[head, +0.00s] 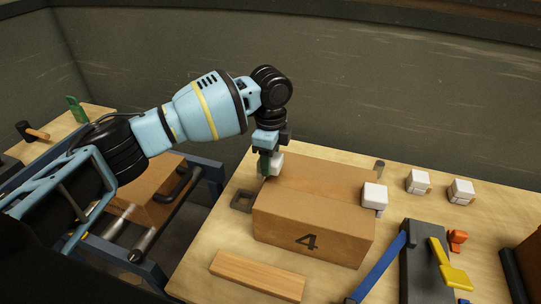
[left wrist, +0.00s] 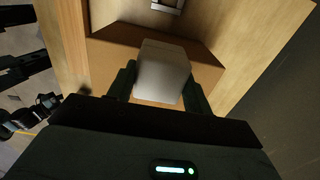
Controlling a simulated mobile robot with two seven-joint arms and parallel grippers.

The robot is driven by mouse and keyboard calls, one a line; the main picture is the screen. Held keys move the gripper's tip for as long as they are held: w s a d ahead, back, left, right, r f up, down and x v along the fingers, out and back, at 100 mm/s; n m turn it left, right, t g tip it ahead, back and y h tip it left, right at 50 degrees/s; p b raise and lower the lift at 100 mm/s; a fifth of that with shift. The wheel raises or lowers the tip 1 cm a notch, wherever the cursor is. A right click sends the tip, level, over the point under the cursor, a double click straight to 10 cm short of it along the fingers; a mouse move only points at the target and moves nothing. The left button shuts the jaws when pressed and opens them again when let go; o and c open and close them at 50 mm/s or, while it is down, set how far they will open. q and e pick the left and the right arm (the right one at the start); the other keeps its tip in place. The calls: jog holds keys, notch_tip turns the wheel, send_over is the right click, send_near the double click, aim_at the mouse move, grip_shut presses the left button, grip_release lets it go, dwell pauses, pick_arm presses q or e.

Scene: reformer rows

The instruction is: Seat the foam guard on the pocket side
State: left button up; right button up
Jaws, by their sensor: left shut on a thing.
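A white foam guard (head: 277,162) is held at the left end of the brown carton marked 4 (head: 312,222). My left gripper (head: 266,163) is shut on it and points down beside the carton's back left corner. In the left wrist view the foam guard (left wrist: 163,72) sits between the two dark fingers, with the carton (left wrist: 112,62) around and below it. I cannot tell whether the guard touches the carton. A second white foam guard (head: 374,196) is at the carton's right end. My right gripper is out of view.
Two more white guards (head: 418,182) (head: 461,191) stand at the back right of the table. A grey fixture (head: 419,262) with a blue bar (head: 381,266) and a yellow handle (head: 456,275) is at front right. A wooden strip (head: 257,275) lies in front of the carton.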

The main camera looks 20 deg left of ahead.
pick_arm(q)
jog(key=shift+f, duration=1.55)
jog(key=o, duration=1)
jog(key=shift+o, duration=0.2)
notch_tip(320, 180, up, 8)
jog(key=shift+f, duration=0.1)
jog(key=shift+f, duration=0.1)
